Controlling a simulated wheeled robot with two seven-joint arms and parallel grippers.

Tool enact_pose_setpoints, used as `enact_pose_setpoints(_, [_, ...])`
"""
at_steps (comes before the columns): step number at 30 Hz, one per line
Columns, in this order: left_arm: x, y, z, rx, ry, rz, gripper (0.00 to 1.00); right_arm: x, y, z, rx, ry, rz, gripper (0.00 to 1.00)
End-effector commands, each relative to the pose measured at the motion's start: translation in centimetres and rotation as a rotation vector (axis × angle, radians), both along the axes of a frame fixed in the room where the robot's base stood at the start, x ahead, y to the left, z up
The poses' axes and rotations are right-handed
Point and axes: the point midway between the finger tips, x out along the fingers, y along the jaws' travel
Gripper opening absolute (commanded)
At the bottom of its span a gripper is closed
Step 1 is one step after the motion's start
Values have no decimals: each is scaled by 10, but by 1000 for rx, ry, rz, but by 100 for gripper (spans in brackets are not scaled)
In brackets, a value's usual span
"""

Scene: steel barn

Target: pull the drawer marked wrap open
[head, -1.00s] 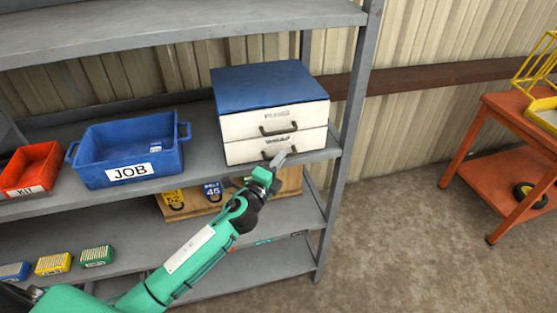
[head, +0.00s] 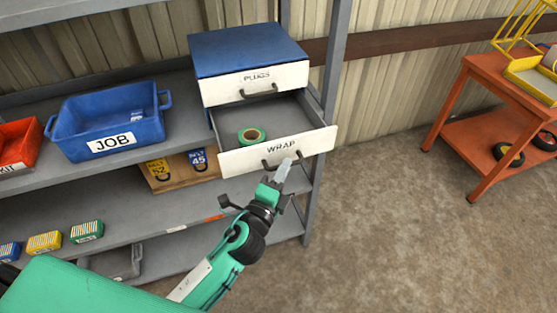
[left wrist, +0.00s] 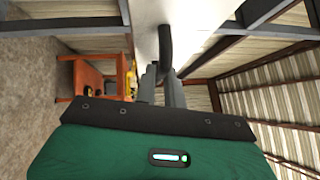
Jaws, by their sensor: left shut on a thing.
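The drawer marked WRAP (head: 311,143) is the lower one of a white-fronted, blue-topped cabinet (head: 247,48) on the shelf. It stands well out from the cabinet, and a green roll of tape (head: 251,135) lies inside it. My left gripper (head: 285,168) is at the drawer's front, shut on its dark handle (head: 270,164). In the left wrist view the fingers (left wrist: 160,78) close around the dark handle (left wrist: 165,45) in front of the white drawer face. The upper drawer, marked PLUGS (head: 285,79), is shut. My right gripper is not in view.
A blue JOB bin (head: 108,122) and a red bin (head: 18,142) stand left of the cabinet. A box with BELT tags (head: 150,183) and several small coloured boxes sit on the shelf below. An orange cart (head: 477,128) stands at right. The floor between is clear.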

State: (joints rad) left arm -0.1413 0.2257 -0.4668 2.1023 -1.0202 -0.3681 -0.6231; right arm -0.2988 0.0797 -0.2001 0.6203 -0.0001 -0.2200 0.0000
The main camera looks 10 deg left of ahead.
Motion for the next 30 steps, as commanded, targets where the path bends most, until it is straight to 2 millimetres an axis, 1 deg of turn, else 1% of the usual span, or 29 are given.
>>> enact_pose_setpoints(4, [-4,-3,-1,1,1,0,0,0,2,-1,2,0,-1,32])
enact_pose_setpoints(14, [-5,-3,-1,1,1,0,0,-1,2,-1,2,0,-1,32])
enact_pose_setpoints(15, [-5,-3,-1,1,1,0,18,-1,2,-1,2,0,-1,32])
enact_pose_setpoints(17, [-4,-3,-1,1,1,0,30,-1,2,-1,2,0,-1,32])
enact_pose_setpoints(18, [-4,-3,-1,1,1,-1,32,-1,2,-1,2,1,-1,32])
enact_pose_setpoints(26, [-5,-3,-1,1,0,-1,32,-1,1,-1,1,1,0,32])
enact_pose_setpoints(30, [-13,-2,-4,0,1,-1,32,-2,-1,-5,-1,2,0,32])
